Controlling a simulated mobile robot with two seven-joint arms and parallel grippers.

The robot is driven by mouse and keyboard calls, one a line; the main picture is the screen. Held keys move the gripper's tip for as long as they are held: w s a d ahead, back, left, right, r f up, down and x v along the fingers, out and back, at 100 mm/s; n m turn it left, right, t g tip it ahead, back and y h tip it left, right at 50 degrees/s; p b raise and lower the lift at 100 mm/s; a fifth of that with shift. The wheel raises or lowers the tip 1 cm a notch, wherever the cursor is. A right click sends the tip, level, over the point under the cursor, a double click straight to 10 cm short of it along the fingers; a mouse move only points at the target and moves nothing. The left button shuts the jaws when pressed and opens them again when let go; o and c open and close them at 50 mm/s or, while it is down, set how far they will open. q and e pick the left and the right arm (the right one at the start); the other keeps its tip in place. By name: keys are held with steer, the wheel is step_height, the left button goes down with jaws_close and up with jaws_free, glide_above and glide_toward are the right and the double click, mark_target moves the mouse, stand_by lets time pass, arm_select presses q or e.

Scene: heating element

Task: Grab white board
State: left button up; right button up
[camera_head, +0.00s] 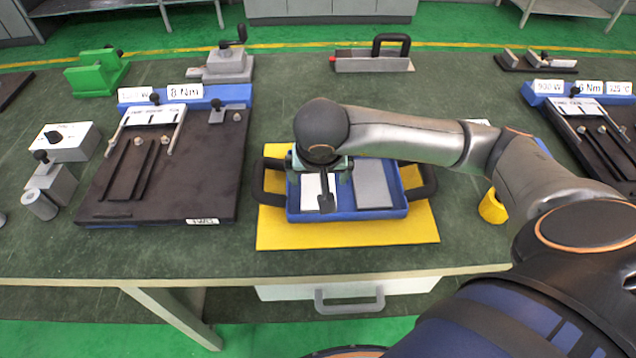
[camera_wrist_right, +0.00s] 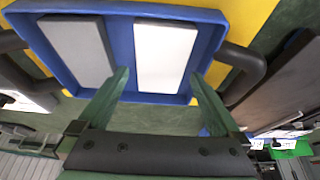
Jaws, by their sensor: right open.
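The white board (camera_head: 312,192) lies flat in the left half of a blue tray (camera_head: 347,215). It also shows in the right wrist view (camera_wrist_right: 166,52). A grey board (camera_head: 372,184) lies beside it in the right half of the tray. My right gripper (camera_head: 325,197) is over the white board and hides part of it in the head view. In the right wrist view its two green fingers (camera_wrist_right: 160,75) are apart, one toward each side of the white board's near end, with nothing held. Contact with the board cannot be told. My left gripper is not in view.
The tray has black handles at both sides and sits on a yellow mat (camera_head: 350,238). A dark fixture plate (camera_head: 200,170) stands to the left, and another similar one (camera_head: 600,130) to the right. A yellow ring (camera_head: 492,207) is right of the mat.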

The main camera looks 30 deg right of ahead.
mark_target(318, 183)
steer(key=shift+x, duration=1.4)
steer(key=shift+c, duration=0.4)
steer(key=c, duration=1.1)
